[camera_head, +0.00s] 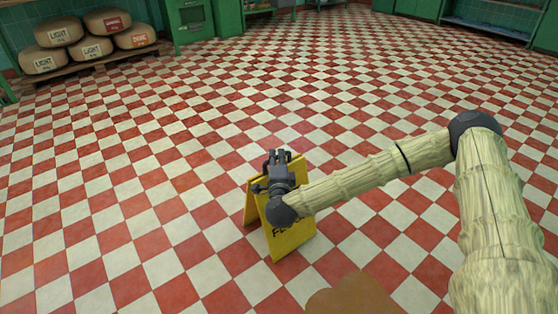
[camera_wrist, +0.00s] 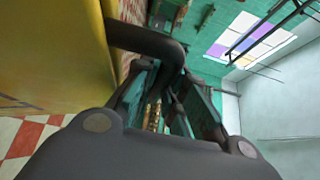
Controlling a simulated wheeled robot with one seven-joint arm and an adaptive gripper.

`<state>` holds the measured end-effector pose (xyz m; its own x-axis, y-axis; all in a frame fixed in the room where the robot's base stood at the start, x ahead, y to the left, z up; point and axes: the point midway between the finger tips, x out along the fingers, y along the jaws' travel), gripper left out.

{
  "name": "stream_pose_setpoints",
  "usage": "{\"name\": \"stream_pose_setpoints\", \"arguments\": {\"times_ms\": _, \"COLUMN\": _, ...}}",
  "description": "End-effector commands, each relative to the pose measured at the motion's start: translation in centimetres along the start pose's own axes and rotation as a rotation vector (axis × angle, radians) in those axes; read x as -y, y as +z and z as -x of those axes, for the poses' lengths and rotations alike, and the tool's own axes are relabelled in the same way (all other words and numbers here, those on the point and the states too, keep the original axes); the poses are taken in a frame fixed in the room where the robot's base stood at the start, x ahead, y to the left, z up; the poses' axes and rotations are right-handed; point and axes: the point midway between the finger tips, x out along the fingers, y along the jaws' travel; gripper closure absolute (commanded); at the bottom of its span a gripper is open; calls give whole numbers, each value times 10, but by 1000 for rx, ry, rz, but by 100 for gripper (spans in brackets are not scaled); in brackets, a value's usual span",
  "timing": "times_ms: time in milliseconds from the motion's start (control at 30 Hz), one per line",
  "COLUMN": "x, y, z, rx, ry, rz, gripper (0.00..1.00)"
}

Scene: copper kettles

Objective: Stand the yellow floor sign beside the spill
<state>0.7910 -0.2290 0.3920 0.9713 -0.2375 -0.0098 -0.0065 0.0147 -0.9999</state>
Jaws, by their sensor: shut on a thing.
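The yellow floor sign (camera_head: 293,238) is upright in the middle of the head view, its two panels spread in an A shape. Dark lettering on its front panel is partly covered by my arm. My gripper (camera_head: 277,160) is at the top of the sign and shut on it. In the wrist view, the sign's yellow panel (camera_wrist: 50,55) fills the left side, and a dark bar shows by the gripper fingers (camera_wrist: 172,100). I cannot tell whether the sign's feet touch the floor. A brown spill (camera_head: 352,297) lies at the bottom edge, right of and nearer than the sign, partly cut off.
Stacked tan sacks (camera_head: 85,40) lie on a low pallet (camera_head: 95,66) at the back left. A green cabinet (camera_head: 188,20) stands beside them, and green shelving (camera_head: 490,28) is at the back right. The red and white checkered floor (camera_head: 120,190) is otherwise clear.

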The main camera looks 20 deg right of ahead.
Motion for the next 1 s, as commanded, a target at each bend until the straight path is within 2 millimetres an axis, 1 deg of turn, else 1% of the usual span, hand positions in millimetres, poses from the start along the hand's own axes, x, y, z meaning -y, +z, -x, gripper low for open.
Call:
{"name": "stream_pose_setpoints", "arguments": {"times_ms": 67, "x": 2, "y": 0, "z": 0, "rx": 0, "ry": -2, "rz": -1, "gripper": 100}}
{"name": "stream_pose_setpoints", "arguments": {"times_ms": 233, "x": -2, "y": 0, "z": 0, "rx": 0, "ry": -2, "rz": 0, "gripper": 100}}
{"name": "stream_pose_setpoints", "arguments": {"times_ms": 267, "x": -3, "y": 0, "z": 0, "rx": -1, "ry": 0, "rz": 1, "gripper": 85}}
{"name": "stream_pose_setpoints", "arguments": {"times_ms": 300, "x": -3, "y": 0, "z": 0, "rx": -1, "ry": 0, "rz": 1, "gripper": 78}}
{"name": "stream_pose_setpoints", "arguments": {"times_ms": 367, "x": -3, "y": 0, "z": 0, "rx": -1, "ry": 0, "rz": 1, "gripper": 67}}
{"name": "stream_pose_setpoints", "arguments": {"times_ms": 400, "x": -3, "y": 0, "z": 0, "rx": -1, "ry": 0, "rz": 1, "gripper": 66}}
{"name": "stream_pose_setpoints", "arguments": {"times_ms": 667, "x": -2, "y": 0, "z": 0, "rx": 0, "ry": 0, "rz": 0, "gripper": 66}}
{"name": "stream_pose_setpoints", "arguments": {"times_ms": 767, "x": 1, "y": 0, "z": 0, "rx": 0, "ry": 0, "rz": -1, "gripper": 66}}
{"name": "stream_pose_setpoints", "arguments": {"times_ms": 867, "x": 3, "y": 0, "z": 9, "rx": 1, "ry": 1, "rz": 1, "gripper": 66}}
{"name": "stream_pose_setpoints", "arguments": {"times_ms": 1000, "x": 5, "y": 1, "z": 31, "rx": 3, "ry": 2, "rz": 1, "gripper": 66}}
